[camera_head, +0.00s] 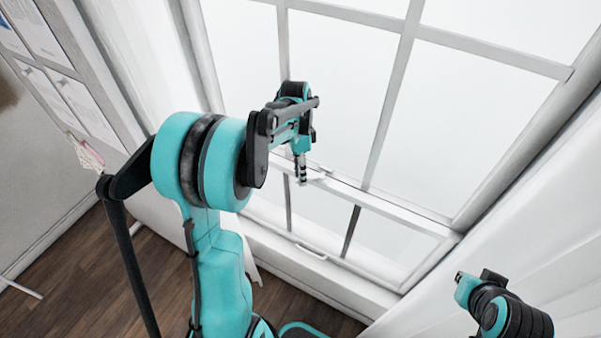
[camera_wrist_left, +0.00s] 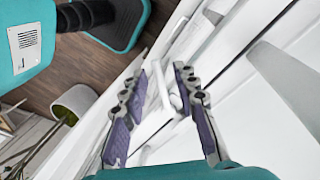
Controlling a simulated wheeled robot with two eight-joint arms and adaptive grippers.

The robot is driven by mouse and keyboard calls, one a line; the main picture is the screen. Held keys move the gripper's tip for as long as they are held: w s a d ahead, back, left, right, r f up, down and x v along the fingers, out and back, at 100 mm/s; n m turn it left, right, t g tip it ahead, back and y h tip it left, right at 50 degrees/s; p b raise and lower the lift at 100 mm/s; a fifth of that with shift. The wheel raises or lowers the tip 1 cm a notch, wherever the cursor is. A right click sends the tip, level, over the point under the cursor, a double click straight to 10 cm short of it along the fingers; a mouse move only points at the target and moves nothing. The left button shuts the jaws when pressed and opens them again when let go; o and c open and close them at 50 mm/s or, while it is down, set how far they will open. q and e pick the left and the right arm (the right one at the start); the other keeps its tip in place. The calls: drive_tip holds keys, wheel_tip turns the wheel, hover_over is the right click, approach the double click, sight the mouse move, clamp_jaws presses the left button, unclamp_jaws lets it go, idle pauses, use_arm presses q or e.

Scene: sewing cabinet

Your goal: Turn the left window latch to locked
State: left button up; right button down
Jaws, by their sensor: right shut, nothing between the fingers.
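The window latch (camera_wrist_left: 164,92) is a small white lever on the sash rail in the left wrist view. It sits between the two finger pads of my left gripper (camera_wrist_left: 158,105), with gaps showing to the fingers. The fingers are apart and not shut on it. In the head view my left gripper (camera_head: 301,172) points down at the window's middle rail, beside the small white latch (camera_head: 318,174). The latch's exact angle is hard to tell. My right gripper (camera_head: 461,280) is at the lower right, shut and empty, away from the window rail.
The white window frame (camera_head: 395,209) has large panes and a lower sash with a pull handle (camera_head: 311,252). White curtains hang at both sides, the right curtain (camera_head: 545,240) near my right arm. A wooden floor (camera_head: 150,290) lies below.

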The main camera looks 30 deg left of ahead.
use_arm(q)
wheel_tip(320, 180, up, 7)
drive_tip(key=w+a, duration=0.1)
drive_tip(key=shift+r, duration=0.2)
idle(0.6)
drive_tip(key=s+d+f+n+t+y+b, duration=0.1)
drive_tip(key=s+d+f+n+t+b, duration=0.7)
drive_tip(key=s, duration=0.6)
drive_tip(key=d+f+n+b, duration=0.1)
drive_tip(key=d+f+b, duration=0.1)
drive_tip(key=d, duration=0.1)
drive_tip(key=shift+s+d+f+t+y+b, duration=0.25)
drive_tip(key=shift+d+f+t+y+b, duration=0.05)
drive_tip(key=shift+d+f+t+b, duration=0.1)
drive_tip(key=shift+a, duration=0.1)
